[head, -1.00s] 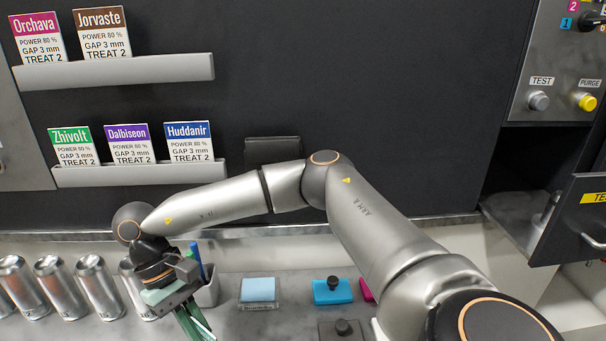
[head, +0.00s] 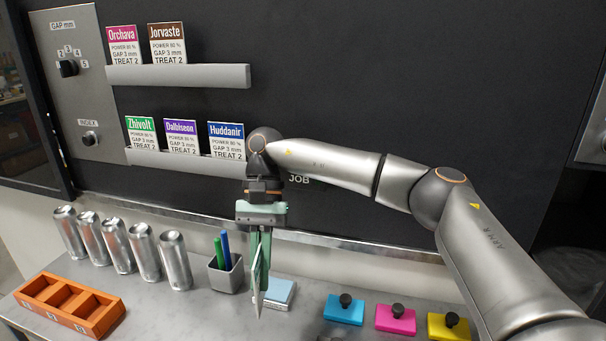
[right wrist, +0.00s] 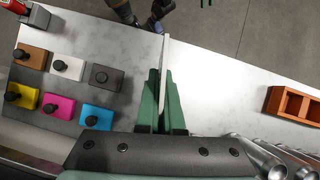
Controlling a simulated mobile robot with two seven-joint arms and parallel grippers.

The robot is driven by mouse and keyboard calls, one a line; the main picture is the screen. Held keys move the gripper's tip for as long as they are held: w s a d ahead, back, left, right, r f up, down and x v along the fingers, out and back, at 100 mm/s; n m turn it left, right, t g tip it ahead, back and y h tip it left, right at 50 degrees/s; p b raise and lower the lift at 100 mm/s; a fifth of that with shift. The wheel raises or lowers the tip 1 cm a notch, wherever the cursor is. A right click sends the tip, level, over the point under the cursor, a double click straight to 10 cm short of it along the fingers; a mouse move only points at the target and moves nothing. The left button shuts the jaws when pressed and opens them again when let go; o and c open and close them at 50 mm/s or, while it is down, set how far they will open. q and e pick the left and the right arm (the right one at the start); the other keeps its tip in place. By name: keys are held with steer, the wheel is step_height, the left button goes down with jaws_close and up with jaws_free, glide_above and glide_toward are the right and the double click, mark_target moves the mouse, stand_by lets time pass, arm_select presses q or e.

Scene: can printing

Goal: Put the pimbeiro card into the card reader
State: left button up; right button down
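My right gripper (head: 262,255) hangs over the counter, its green fingers shut on a thin pale card (head: 258,284). In the right wrist view the card (right wrist: 164,75) shows edge-on between the fingers (right wrist: 162,105); its print cannot be read, so I cannot tell its name.
Wall racks hold the Orchava (head: 122,46), Jorvaste (head: 167,44), Zhivolt (head: 142,133), Dalbiseon (head: 181,136) and Huddanir (head: 227,141) cards. A pen cup (head: 225,275), light blue pad (head: 281,292), several cans (head: 175,260), orange tray (head: 115,318) and coloured knobbed blocks (head: 343,310) stand on the counter.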

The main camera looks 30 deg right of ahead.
steer(key=w+d+r+m+t+h, duration=0.15)
steer(key=r+m+t, duration=0.35)
steer(key=r+m, duration=1.15)
steer(key=w+r+m+t+h, duration=0.3)
steer(key=r+m+t, duration=0.3)
steer(key=r+m, duration=1)
steer(key=w+d+f+n, duration=0.1)
steer(key=d, duration=0.3)
steer(key=w+d+f+n, duration=0.1)
steer(key=w+d+f, duration=0.1)
steer(key=d, duration=0.2)
steer(key=w+d+f+n, duration=0.1)
steer(key=w+d+f, duration=0.1)
steer(key=d, duration=0.2)
steer(key=shift+w+p, duration=0.1)
steer(key=shift+p, duration=0.25)
steer(key=shift+w+d+f, duration=0.15)
steer(key=shift+d+f, duration=0.15)
steer(key=shift+f, duration=0.15)
steer(key=f, duration=0.3)
steer(key=shift+w+d+f, duration=0.1)
steer(key=shift+d, duration=0.1)
steer(key=shift+f, duration=0.15)
